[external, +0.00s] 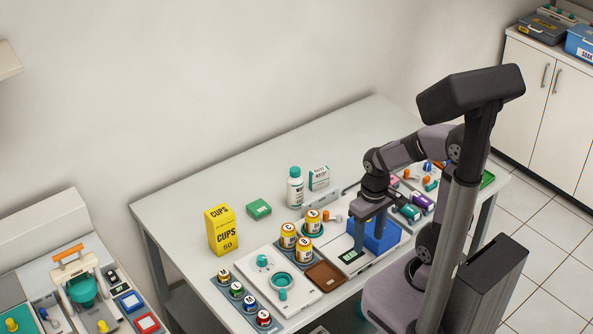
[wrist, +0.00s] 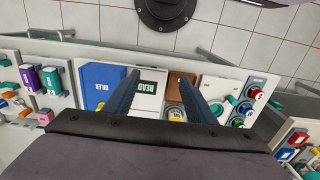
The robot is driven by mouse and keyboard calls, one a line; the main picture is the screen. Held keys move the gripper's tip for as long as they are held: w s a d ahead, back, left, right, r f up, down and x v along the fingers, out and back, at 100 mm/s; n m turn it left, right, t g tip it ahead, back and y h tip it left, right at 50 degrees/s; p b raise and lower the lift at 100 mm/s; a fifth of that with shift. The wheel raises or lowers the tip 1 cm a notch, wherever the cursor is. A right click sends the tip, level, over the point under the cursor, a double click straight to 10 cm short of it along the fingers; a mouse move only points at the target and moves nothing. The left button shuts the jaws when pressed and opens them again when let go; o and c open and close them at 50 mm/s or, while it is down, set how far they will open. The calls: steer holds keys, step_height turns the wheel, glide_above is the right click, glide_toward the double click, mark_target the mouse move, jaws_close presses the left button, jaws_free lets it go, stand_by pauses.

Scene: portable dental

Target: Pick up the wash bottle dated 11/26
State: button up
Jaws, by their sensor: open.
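I cannot read a date on any of these, so I cannot tell which is the wash bottle dated 11/26. My gripper (external: 369,240) points down to the right of the jars, over the unit with the small display.
A blue box (external: 385,238) sits close to my fingers, beside a green display (external: 350,256). A brown tray (external: 325,275) and a white unit with a teal-rimmed basin (external: 300,292) lie in front. A yellow cup box (external: 221,230) stands left.

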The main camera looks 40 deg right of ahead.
step_height(320, 180, up, 3)
steer(key=t+h+b, duration=0.1)
steer(key=t+b, duration=1.1)
steer(key=t, duration=0.1)
glide_toward(298, 174)
steer(key=a, duration=0.1)
steer(key=w+d+r+m+t+b, duration=0.1)
steer(key=w+r+t+b, duration=0.2)
steer(key=w+t+b, duration=0.15)
steer(key=shift+t+h, duration=0.25)
steer(key=shift+h, duration=0.05)
steer(key=f, duration=0.2)
steer(key=f+p, duration=0.1)
steer(key=f, duration=0.4)
steer(key=shift+s+d+f+p, duration=0.2)
steer(key=shift+s+f+p, duration=0.1)
steer(key=shift+s+p, duration=0.1)
steer(key=shift+w+p, duration=0.35)
steer(key=shift+w, duration=0.75)
steer(key=shift+w+d+r, duration=0.1)
steer(key=shift+w+r, duration=0.05)
steer(key=shift+w, duration=0.1)
steer(key=w+p, duration=0.1)
steer(key=w, duration=0.2)
steer(key=shift+p, duration=0.3)
steer(key=shift+w+d, duration=0.15)
steer(key=shift+w, duration=0.65)
